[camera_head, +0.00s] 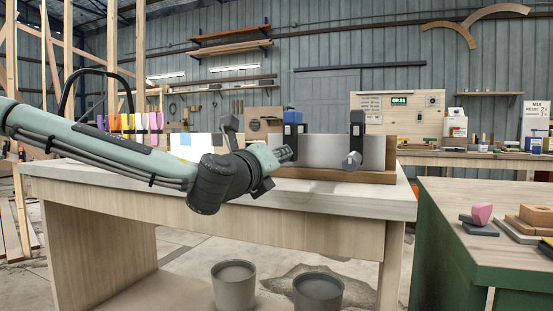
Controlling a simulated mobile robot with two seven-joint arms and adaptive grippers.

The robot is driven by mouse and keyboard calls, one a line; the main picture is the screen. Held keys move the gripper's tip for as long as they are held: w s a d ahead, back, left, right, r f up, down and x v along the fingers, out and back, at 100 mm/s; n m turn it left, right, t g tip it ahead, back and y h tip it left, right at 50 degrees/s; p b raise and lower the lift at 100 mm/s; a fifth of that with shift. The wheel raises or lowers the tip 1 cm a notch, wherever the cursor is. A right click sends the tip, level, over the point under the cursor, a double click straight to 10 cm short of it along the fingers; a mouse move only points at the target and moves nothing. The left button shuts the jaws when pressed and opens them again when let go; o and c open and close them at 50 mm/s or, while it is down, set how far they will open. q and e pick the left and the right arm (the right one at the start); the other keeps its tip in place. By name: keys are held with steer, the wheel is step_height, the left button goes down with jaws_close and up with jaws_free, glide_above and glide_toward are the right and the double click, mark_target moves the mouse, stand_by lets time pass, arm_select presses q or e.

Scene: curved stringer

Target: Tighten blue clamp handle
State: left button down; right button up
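The blue clamp (293,117) stands upright at the left part of a grey panel (330,150) on the workbench. Its blue top and dark upper body show; its lower part is hidden behind my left gripper. My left gripper (284,154) is in front of the clamp's lower body, with its arm coming in from the left. I cannot tell whether it touches the clamp or whether its fingers are open or shut. A second, black clamp (357,128) with a grey round knob (352,160) stands further right on the panel. My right gripper is not in view.
The pale workbench (340,201) has a clear front strip. A green-sided table (450,240) with a pink block (482,213) stands at right. Two grey buckets (234,286) (318,291) sit on the floor below.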

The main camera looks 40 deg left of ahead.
arm_select(q)
steer(key=c, duration=1.3)
jaws_free()
steer(key=v, duration=0.7)
steer(key=shift+s+d, duration=0.1)
steer(key=shift+s, duration=0.15)
steer(key=shift+f, duration=0.1)
